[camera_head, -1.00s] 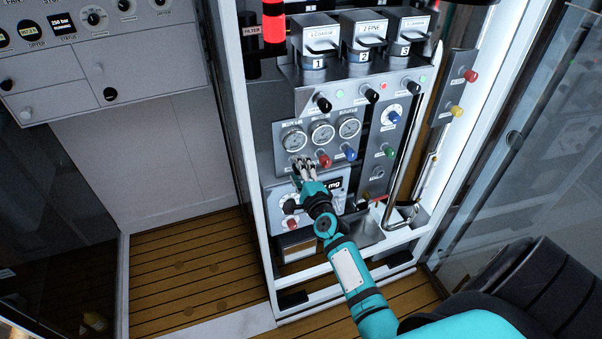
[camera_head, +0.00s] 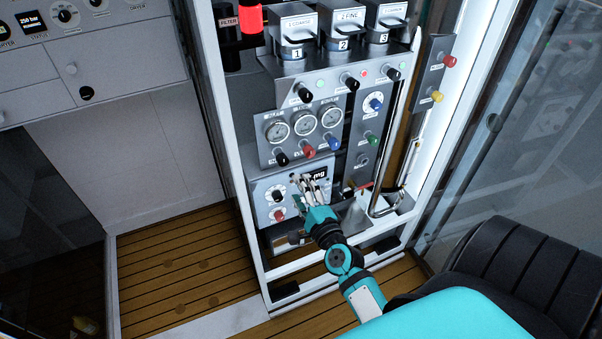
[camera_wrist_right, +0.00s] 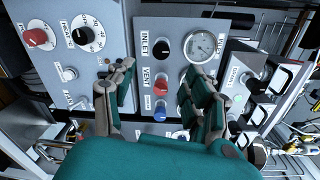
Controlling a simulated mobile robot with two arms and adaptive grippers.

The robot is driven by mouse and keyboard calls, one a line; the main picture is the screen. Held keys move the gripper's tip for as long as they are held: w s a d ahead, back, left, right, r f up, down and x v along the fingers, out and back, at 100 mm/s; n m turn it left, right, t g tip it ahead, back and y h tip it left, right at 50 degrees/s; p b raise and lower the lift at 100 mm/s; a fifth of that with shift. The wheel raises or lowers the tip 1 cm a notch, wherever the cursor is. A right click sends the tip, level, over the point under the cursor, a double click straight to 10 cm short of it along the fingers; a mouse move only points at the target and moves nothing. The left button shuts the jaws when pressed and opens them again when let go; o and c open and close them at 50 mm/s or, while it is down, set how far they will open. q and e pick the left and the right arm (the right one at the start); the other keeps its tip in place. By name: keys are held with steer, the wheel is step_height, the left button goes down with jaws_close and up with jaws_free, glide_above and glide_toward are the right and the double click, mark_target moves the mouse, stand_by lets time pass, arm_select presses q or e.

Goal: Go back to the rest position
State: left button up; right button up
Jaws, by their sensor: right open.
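My right gripper (camera_head: 309,188) is in front of the lower part of the fill panel, by the scale box with the "mg" display (camera_head: 318,174). It is open, and I see nothing between its fingers. In the right wrist view, the open fingers (camera_wrist_right: 160,95) frame a red knob (camera_wrist_right: 160,87) and a blue knob (camera_wrist_right: 160,110) on the panel behind them; they look apart from both. My left gripper is not in view.
The gauge plate (camera_head: 268,153) with black, red and blue knobs is above the gripper. A metal tube handle (camera_head: 376,205) stands to its right. Three numbered canisters (camera_head: 343,42) are at the top.

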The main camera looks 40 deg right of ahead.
stand_by(0.3)
steer(key=s+a+f+n+g+y, duration=0.1)
steer(key=s+a+f+n+g, duration=0.3)
steer(key=f, duration=0.8)
steer(key=s+a+f+n+g+y+b, duration=0.15)
steer(key=s+a+f+n, duration=0.35)
steer(key=f, duration=0.6)
steer(key=s+a+f+n+g+y, duration=0.25)
steer(key=s+f+n, duration=0.2)
steer(key=f, duration=0.75)
steer(key=s+f+n+g, duration=0.4)
steer(key=s+f+n, duration=0.2)
steer(key=s, duration=0.7)
steer(key=s+f+n+g+h, duration=0.1)
steer(key=s+f+n+g, duration=0.3)
steer(key=s, duration=0.9)
step_height(320, 180, down, 4)
steer(key=n, duration=0.3)
steer(key=shift+s+d+f, duration=0.2)
steer(key=shift+s+d, duration=0.2)
steer(key=shift+c, duration=0.3)
